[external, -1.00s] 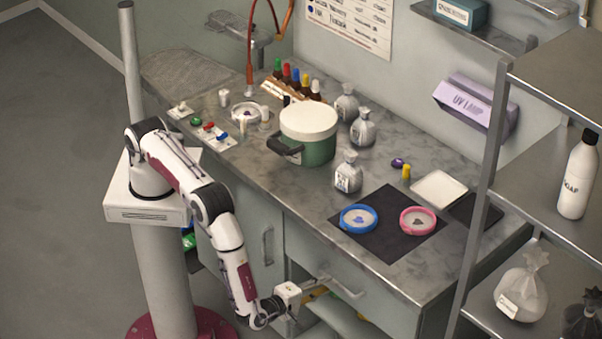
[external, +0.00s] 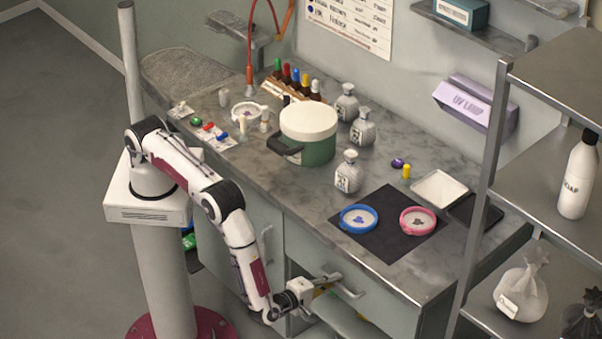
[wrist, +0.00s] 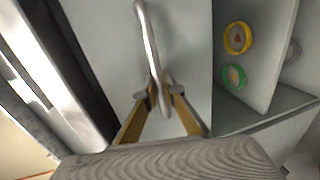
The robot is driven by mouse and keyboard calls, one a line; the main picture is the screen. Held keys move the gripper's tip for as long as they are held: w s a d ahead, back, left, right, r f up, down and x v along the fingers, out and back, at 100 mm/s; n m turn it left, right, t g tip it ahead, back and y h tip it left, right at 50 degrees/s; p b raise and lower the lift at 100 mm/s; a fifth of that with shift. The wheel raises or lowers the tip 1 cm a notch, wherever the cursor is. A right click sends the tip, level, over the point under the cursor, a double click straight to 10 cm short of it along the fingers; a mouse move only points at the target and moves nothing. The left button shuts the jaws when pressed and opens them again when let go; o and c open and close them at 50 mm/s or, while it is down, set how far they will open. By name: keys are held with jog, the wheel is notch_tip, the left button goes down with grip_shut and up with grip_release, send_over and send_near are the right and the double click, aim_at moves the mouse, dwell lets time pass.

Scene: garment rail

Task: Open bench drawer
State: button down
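The drawer front (external: 378,284) is a grey panel under the worktop at the right of the bench. Its bar handle (external: 348,288) runs across it; it also shows in the wrist view (wrist: 148,35). My gripper (external: 328,281) is at the left part of this handle. In the wrist view, the tan fingers of my gripper (wrist: 161,92) converge with their grey tips on either side of the bar, seemingly closed on it. The exact contact is too small to tell. I see no clear gap between drawer front and bench.
An open compartment below the drawer holds a yellow round item (wrist: 238,38) and a green one (wrist: 234,77). A cupboard door with a handle (external: 266,245) is to the left. The metal shelf rack (external: 487,170) stands at the right. The worktop (external: 270,190) above carries several items.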

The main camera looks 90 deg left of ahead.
jog(key=shift+s+d, duration=0.1)
jog(key=f+v, duration=0.2)
jog(key=v, duration=1)
jog(key=d+f+v, duration=0.1)
jog(key=f+v, duration=0.2)
jog(key=v, duration=1)
jog(key=shift+s, duration=0.55)
jog(key=shift+d+f, duration=0.1)
jog(key=c, duration=2.1)
grip_release()
jog(key=shift+c, duration=0.2)
jog(key=shift+s, duration=0.1)
jog(key=v, duration=1.1)
jog(key=shift+s+d, duration=0.25)
jog(key=shift+d, duration=0.05)
